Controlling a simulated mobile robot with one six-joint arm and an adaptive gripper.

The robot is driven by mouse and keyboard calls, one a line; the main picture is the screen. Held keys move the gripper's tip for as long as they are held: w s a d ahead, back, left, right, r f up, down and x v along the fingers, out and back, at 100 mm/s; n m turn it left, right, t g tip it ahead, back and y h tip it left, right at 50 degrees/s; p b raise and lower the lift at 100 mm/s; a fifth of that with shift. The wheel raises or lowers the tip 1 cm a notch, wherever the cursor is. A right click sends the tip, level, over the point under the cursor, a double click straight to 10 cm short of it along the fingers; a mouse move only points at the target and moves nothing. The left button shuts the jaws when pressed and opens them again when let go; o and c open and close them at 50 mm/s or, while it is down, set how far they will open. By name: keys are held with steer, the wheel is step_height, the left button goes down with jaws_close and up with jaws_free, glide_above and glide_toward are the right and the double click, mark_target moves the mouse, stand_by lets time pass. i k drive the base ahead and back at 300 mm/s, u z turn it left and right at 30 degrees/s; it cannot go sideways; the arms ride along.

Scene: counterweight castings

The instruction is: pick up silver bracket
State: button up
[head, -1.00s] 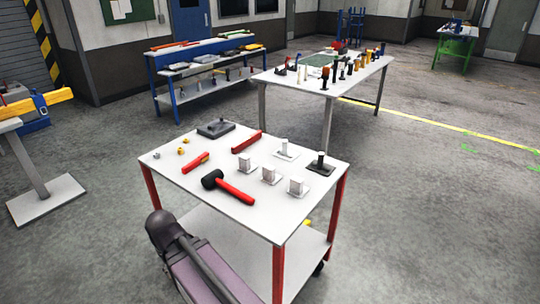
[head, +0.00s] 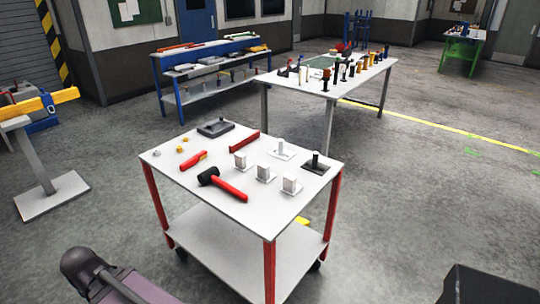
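Several pale silver-white pieces that could be the silver bracket stand on the white-topped cart (head: 205,205). Three are blocky pieces on flat bases in a row: the left one (head: 240,160), the middle one (head: 264,173) and the right one (head: 290,184). Behind them is a pale flat plate with an upright post (head: 281,149). I cannot tell which one is the silver bracket. All stand free on the top. Part of my arm shows at the bottom left, apart from the cart. My gripper is not in view.
The cart also holds a black-headed mallet (head: 222,184), red tools, a dark plate with a post (head: 316,164) and a grey casting (head: 215,128). A crowded table (head: 290,78) stands behind. A dark shape (head: 485,286) fills the bottom right corner. Floor right of the cart is clear.

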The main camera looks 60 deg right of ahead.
mark_target(279, 152)
steer(key=u, duration=0.15)
steer(key=k, duration=1.3)
steer(key=z, duration=1.8)
steer(key=i, duration=0.65)
steer(key=u, duration=0.2)
